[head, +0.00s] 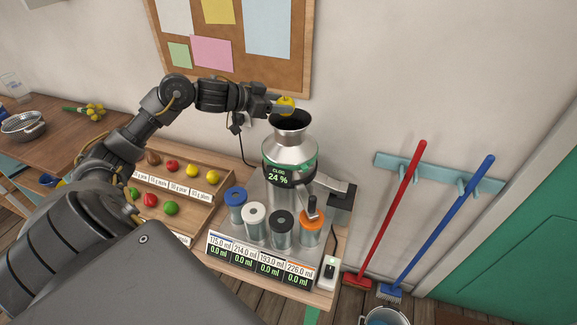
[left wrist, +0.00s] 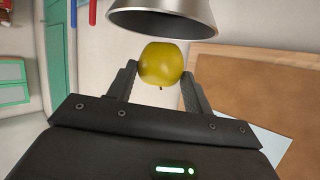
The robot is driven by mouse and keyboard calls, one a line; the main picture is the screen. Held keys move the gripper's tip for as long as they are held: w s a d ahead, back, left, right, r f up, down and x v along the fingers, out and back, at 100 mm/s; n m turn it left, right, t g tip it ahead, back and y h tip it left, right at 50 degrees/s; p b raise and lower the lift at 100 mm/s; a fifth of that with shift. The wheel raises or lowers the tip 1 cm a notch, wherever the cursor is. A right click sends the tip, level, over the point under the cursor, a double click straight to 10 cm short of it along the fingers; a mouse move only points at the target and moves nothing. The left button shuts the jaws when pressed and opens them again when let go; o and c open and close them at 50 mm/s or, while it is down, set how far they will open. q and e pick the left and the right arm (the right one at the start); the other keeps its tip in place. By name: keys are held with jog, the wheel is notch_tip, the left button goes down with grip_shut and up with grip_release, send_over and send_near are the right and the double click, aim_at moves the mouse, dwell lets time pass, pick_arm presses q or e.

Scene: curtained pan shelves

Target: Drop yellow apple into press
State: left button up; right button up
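The yellow apple (head: 286,104) is between the fingers of my left gripper (head: 280,105), just above and behind the rim of the press funnel. In the left wrist view the apple (left wrist: 161,64) sits between both fingertips (left wrist: 160,80), which touch or nearly touch its sides. The press (head: 290,150) is a silver machine with a flared, dark-mouthed funnel and a display reading "CLOG 24 %". My right gripper is not in view.
A wooden tray (head: 205,205) with several fruits and labels lies left of the press. Several jars with coloured lids (head: 254,216) stand in front of it. A red broom (head: 392,210) and a blue broom (head: 440,225) hang at right. A corkboard (head: 290,75) is behind.

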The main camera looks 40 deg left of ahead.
pick_arm(q)
jog(key=o, duration=0.4)
jog(key=shift+s+r, duration=0.1)
jog(key=shift+o, duration=0.2)
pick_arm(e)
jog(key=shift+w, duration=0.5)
pick_arm(q)
jog(key=shift+s+a+b, duration=0.25)
jog(key=shift+s+b, duration=0.15)
jog(key=b+v, duration=0.4)
jog(key=v, duration=0.6)
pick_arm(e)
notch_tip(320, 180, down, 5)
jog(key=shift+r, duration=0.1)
pick_arm(q)
jog(key=shift+d+r, duration=0.1)
